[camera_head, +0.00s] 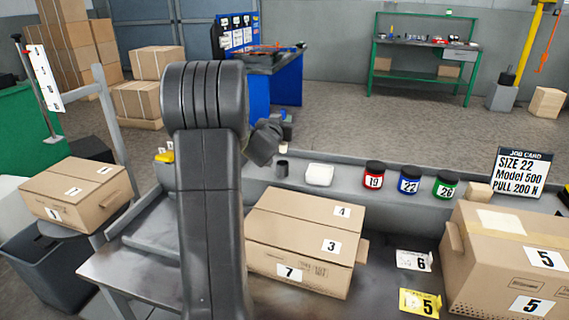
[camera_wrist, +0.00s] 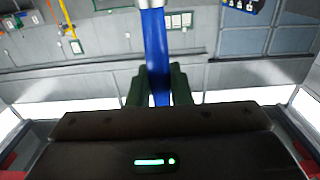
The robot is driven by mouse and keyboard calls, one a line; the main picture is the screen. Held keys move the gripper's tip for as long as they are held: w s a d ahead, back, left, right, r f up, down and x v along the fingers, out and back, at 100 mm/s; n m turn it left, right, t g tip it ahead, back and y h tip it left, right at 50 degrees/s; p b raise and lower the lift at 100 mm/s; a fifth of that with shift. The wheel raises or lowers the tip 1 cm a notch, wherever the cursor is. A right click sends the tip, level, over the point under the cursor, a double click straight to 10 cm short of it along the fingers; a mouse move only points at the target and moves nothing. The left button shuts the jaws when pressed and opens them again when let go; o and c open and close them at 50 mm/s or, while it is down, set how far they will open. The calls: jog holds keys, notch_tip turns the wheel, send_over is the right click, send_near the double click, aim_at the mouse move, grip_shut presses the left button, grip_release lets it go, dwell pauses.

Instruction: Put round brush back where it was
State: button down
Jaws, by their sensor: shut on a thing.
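In the wrist view, my gripper (camera_wrist: 160,88) has its two dark fingers closed around a blue handle. The handle, which I take to be the round brush (camera_wrist: 156,50), stands nearly vertical in the picture with a silver band at the top edge. Its bristles are out of frame, and its lower end is hidden by the gripper body.
A back ledge holds a small dark cup (camera_head: 282,168), a white block (camera_head: 319,175) and red (camera_head: 374,175), blue (camera_head: 409,180) and green (camera_head: 445,184) jars. Cartons (camera_head: 285,215) and (camera_head: 490,260) crowd the bench. A job card (camera_head: 521,172) stands right.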

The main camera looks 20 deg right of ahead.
aim_at(281, 146)
notch_tip(281, 146, down, 9)
jog(key=shift+a+r+b, duration=0.1)
jog(key=shift+r+b, duration=0.1)
jog(key=shift+b, duration=0.8)
jog(key=shift+r, duration=0.1)
jog(key=c, duration=1.8)
grip_release()
jog(key=shift+f, duration=0.2)
jog(key=o, duration=0.5)
jog(key=shift+r, duration=0.1)
